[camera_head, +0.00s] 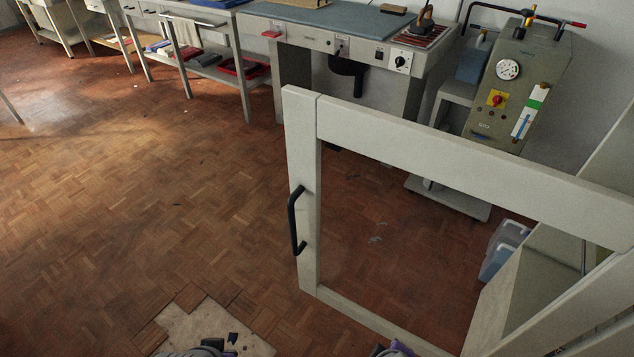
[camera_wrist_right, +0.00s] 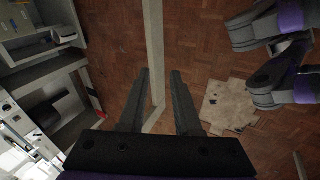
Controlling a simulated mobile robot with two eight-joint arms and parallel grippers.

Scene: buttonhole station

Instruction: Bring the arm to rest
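My right gripper (camera_wrist_right: 160,75) shows in the right wrist view. Its two dark fingers are apart and I see nothing gripped between them. A pale post (camera_wrist_right: 154,45) runs behind the gap between the fingers, with floor around it. I cannot tell how far below the fingers it is. Grey and purple links of my other arm (camera_wrist_right: 285,80) show at the right of that view, but no left fingers can be made out. In the head view only small grey and purple parts of my arms show at the bottom edge. Both grippers are out of that view.
A pale open door frame (camera_head: 303,170) with a black handle (camera_head: 294,222) stands close in front, at centre right. Behind it are a pressing table (camera_head: 340,20) and a boiler unit (camera_head: 518,85) with a gauge. The parquet floor (camera_head: 130,190) at left is clear.

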